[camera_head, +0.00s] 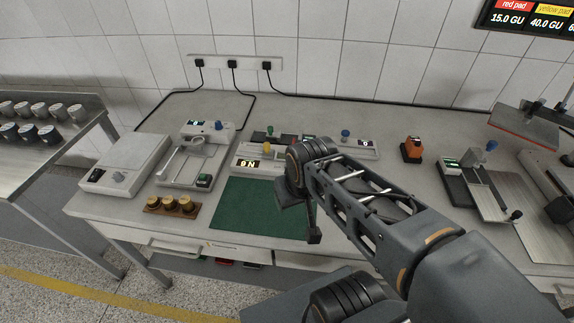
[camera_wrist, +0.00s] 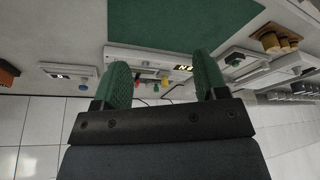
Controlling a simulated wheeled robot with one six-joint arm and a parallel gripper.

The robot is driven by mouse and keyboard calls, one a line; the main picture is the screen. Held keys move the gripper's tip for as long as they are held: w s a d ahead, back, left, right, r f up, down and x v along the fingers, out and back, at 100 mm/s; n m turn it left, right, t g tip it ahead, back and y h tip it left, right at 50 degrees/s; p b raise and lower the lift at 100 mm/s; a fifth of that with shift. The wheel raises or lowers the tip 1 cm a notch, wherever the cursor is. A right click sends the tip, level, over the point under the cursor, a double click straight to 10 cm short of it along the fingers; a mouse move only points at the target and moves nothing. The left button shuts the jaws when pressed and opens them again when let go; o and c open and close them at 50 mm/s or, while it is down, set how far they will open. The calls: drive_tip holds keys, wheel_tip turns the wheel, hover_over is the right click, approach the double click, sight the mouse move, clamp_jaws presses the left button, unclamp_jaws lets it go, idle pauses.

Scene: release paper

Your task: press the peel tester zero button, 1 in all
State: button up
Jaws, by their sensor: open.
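A pale device with a lit display reading "0 N" (camera_head: 249,163), which looks like the peel tester, stands behind the green mat. A yellow button (camera_head: 267,147) sits on top of it, and a green knob (camera_head: 270,130) shows behind. My arm hides the device's right part. In the wrist view, which is turned over, the N display (camera_wrist: 183,68) and yellow button (camera_wrist: 165,79) show between and beyond the fingers. My gripper (camera_wrist: 162,68) is open and empty, with green finger pads apart. In the head view my wrist is above the mat's right side. The gripper touches no button.
A green mat (camera_head: 258,208) lies in front, with brass weights (camera_head: 171,204) to its left. Another blue knob (camera_head: 345,133), an orange block (camera_head: 411,150) and a press stand at right.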

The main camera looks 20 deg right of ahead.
clamp_jaws()
idle(0.4)
idle(1.1)
